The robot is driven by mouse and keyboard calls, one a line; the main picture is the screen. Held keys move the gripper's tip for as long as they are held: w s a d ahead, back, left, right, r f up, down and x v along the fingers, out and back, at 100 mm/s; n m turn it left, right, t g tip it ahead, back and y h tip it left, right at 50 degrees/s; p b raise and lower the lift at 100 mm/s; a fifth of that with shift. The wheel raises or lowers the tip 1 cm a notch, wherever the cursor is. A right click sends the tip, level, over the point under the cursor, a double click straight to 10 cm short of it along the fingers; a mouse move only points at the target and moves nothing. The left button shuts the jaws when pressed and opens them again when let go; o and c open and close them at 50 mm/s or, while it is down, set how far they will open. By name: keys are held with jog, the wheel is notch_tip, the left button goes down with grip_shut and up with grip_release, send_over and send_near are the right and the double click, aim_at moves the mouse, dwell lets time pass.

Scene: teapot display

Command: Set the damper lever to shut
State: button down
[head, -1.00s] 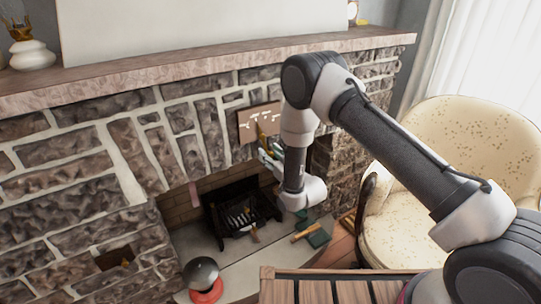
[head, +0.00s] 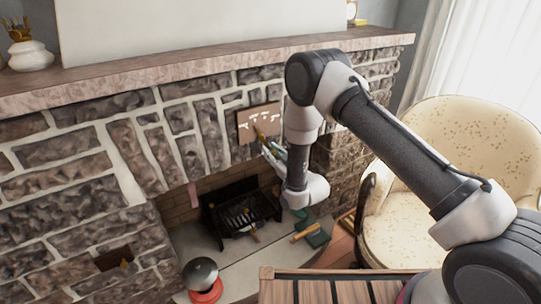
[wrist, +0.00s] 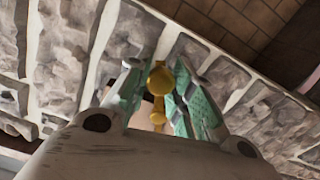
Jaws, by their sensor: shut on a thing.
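The damper lever has a brass-yellow knob and stem (wrist: 158,78), seen close up in the wrist view between the two green finger pads. In the head view a small yellow part of the lever (head: 261,134) shows in front of a brown plate (head: 246,124) with white marks, on the stone face above the firebox. My gripper (head: 270,150) is at the lever, and in the wrist view my gripper (wrist: 158,75) is shut on it. My wrist hides part of the plate, and I cannot read the lever's setting.
Below are the firebox with a black grate (head: 240,212) and a hearth with a green object (head: 318,236). A dark dome on a red base (head: 203,278) stands lower left. A cream armchair (head: 475,160) is at the right, and a slatted wooden top (head: 335,290) is in front.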

jog(key=shift+w+d+r+n, duration=0.35)
jog(key=shift+d+r+n, duration=0.1)
jog(key=shift+n, duration=0.5)
jog(key=shift+w+d+r+n, duration=0.35)
jog(key=shift+r+n, duration=0.1)
jog(key=shift+n, duration=0.5)
jog(key=shift+r, duration=0.1)
jog(key=c, duration=1.2)
grip_release()
jog(key=shift+c, duration=0.2)
jog(key=shift+s+f, duration=0.1)
jog(key=shift+f, duration=0.1)
jog(key=v, duration=1.2)
